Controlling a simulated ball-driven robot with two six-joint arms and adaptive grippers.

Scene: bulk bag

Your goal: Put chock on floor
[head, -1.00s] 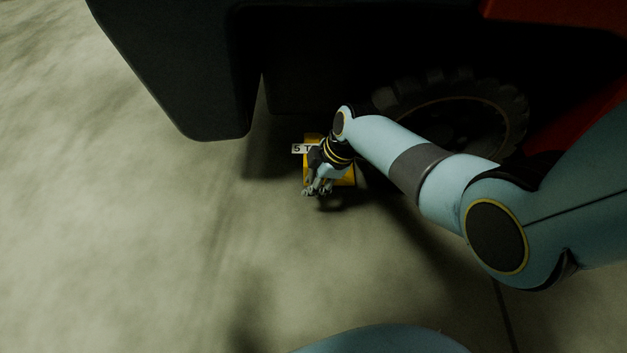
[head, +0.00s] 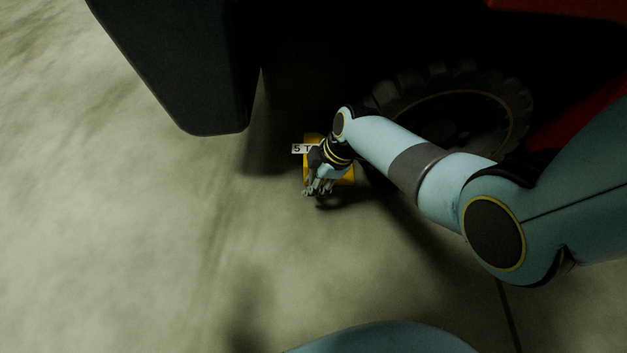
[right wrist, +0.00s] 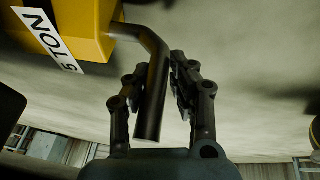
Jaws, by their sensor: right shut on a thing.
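The chock is a yellow block (head: 346,176) with a white label, of which "5 T" can be read in the head view. In the right wrist view the yellow chock (right wrist: 87,22) is at the upper left, its label reading "5 TON". A dark bent bar handle (right wrist: 152,85) comes out of it. My right gripper (head: 318,190) is at the chock in the head view. In the right wrist view the right gripper (right wrist: 178,65) is shut on the handle, which lies between its fingers. Whether the chock touches the floor cannot be told. My left gripper is not in view.
A large dark-treaded wheel (head: 452,112) stands just behind and right of the chock. A dark vehicle body (head: 190,70) with red panels (head: 590,120) overhangs the area. The concrete floor (head: 110,240) is clear to the left and in front.

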